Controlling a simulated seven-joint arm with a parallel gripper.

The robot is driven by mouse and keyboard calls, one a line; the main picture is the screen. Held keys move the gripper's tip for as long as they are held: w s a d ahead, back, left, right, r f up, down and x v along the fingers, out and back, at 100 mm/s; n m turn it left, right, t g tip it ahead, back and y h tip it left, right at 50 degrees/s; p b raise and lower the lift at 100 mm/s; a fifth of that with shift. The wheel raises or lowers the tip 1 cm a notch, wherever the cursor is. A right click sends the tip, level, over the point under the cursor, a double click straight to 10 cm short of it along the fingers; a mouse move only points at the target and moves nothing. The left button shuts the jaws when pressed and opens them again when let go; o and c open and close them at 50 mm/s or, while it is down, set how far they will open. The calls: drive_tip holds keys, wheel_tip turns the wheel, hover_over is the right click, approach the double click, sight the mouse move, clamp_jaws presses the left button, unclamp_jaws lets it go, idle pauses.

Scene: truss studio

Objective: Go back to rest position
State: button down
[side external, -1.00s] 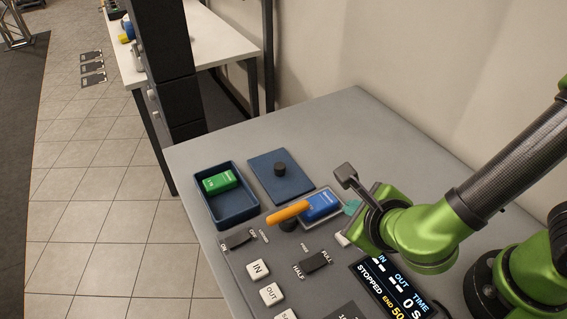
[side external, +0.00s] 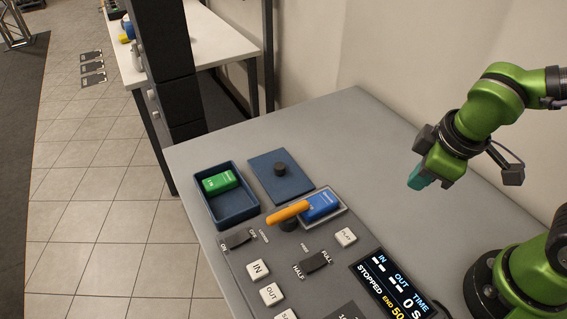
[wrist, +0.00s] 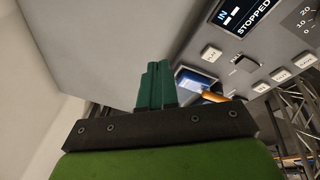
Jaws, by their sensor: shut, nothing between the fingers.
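My gripper (side external: 416,180) is raised above the grey table (side external: 375,150), to the right of the panel and clear of everything. Its teal fingers are together and empty; they also show closed in the wrist view (wrist: 155,84). A blue block (side external: 320,207) sits in a light-rimmed recess on the control panel, with an orange lever (side external: 288,211) beside it. In the wrist view the recess with the blue block (wrist: 192,84) lies just right of the fingers, farther off.
A green block (side external: 219,182) lies in a dark blue tray (side external: 230,217). Switches, white buttons (side external: 257,270) and a display (side external: 393,285) reading STOPPED fill the panel.

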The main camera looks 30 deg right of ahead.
drive_tip(key=w+d+r+m+t+y, duration=0.1)
drive_tip(key=d+r+m+t+y, duration=0.1)
drive_tip(key=d+r+m+t, duration=0.2)
wheel_tip(320, 180, up, 5)
drive_tip(key=d+m, duration=0.2)
drive_tip(key=m, duration=0.4)
drive_tip(key=shift+f+m, duration=0.2)
drive_tip(key=shift+m, duration=0.1)
